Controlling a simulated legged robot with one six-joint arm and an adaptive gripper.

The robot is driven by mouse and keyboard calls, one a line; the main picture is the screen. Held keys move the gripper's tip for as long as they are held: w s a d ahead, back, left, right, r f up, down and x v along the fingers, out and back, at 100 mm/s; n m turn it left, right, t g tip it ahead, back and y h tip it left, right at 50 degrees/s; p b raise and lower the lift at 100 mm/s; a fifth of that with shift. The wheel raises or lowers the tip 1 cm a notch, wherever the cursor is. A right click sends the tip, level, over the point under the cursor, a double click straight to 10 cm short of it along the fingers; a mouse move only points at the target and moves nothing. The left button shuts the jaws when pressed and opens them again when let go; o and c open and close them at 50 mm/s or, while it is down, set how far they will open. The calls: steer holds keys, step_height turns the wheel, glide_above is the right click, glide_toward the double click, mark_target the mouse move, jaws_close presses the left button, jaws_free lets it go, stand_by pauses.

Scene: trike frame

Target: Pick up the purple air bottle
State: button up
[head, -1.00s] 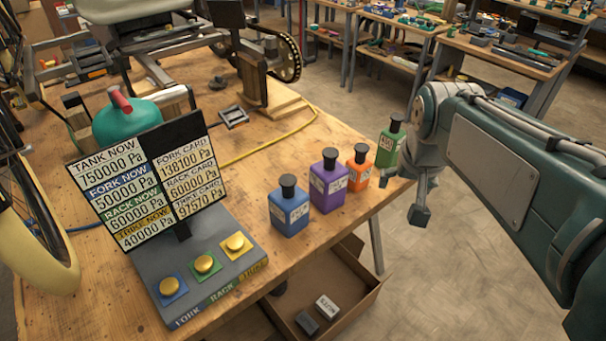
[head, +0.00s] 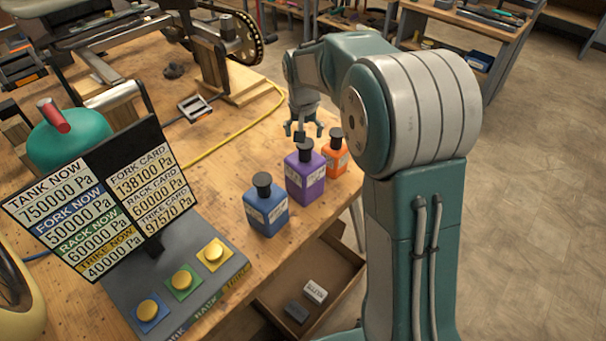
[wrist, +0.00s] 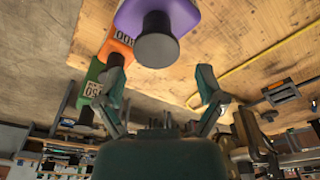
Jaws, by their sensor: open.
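The purple air bottle (head: 305,175) stands upright on the wooden bench, between the blue bottle (head: 267,206) and the orange bottle (head: 335,155). It has a black cap and a pale label. My gripper (head: 304,130) is open and empty, pointing down just behind and above the purple bottle's cap. In the wrist view the purple bottle (wrist: 130,15) is at the top, its black cap (wrist: 157,42) facing the gap between my open fingers (wrist: 160,88). The cap is ahead of the fingertips and appears apart from them.
The orange bottle (wrist: 118,47) and green bottle (wrist: 92,90) are close to the left finger in the wrist view. A display with three buttons (head: 182,279) stands at front left. A yellow hose (head: 230,133) crosses the bench behind. An open drawer (head: 335,262) is below the edge.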

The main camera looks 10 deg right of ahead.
mark_target(304, 149)
steer(key=f, duration=0.6)
steer(key=shift+w, duration=0.25)
steer(key=shift+d+f, duration=0.25)
steer(key=c, duration=0.8)
steer(key=shift+a, duration=0.1)
jaws_close()
